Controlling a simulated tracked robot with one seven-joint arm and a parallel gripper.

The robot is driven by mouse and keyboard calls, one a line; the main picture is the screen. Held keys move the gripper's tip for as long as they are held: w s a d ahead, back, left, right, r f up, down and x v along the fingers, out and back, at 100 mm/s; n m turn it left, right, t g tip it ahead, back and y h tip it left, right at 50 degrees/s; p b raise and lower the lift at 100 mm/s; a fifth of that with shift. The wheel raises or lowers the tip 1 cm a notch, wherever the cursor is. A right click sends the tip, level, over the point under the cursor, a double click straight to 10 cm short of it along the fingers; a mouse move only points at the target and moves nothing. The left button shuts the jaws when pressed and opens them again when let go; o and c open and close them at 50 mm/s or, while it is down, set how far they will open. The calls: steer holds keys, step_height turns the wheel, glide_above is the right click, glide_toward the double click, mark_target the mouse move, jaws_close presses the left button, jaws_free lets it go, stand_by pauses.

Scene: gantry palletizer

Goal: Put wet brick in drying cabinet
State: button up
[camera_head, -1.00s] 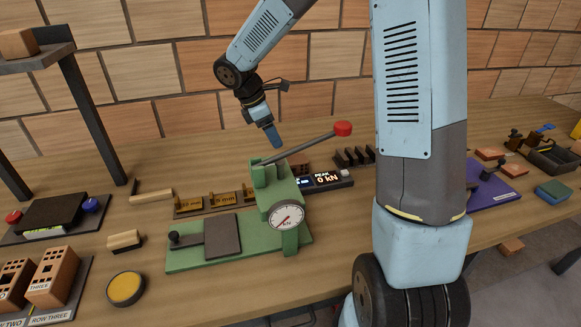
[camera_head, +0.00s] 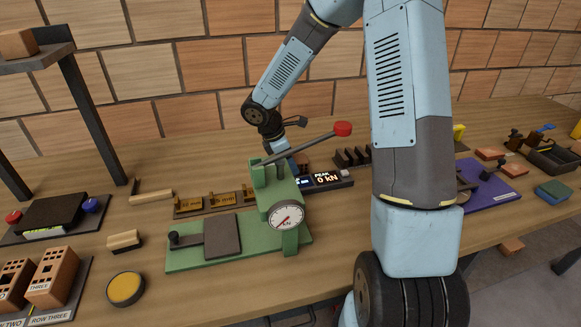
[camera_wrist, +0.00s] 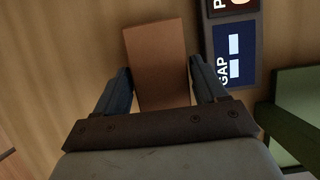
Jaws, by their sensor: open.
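A plain reddish-brown brick (camera_wrist: 160,62) lies on the wooden table in the wrist view, beside the display box. My gripper (camera_wrist: 162,88) is open, with one blue finger on each side of the brick's near part. I cannot tell whether the fingers touch it. In the head view my gripper (camera_head: 279,146) is low behind the green press, and its fingertips are partly hidden. A bit of the brick (camera_head: 302,159) shows there beside it. I cannot make out a drying cabinet for certain.
The green press (camera_head: 283,190) with its red-knobbed lever (camera_head: 318,140) stands in front of my gripper. The display box (camera_head: 325,180) is close by. A dark-legged shelf (camera_head: 75,95) stands at left, and a purple mat (camera_head: 495,194) lies at right.

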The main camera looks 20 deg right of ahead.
steer(key=shift+d+f, duration=0.25)
steer(key=shift+f, duration=0.35)
steer(key=shift+f, duration=0.15)
steer(key=c, duration=1.1)
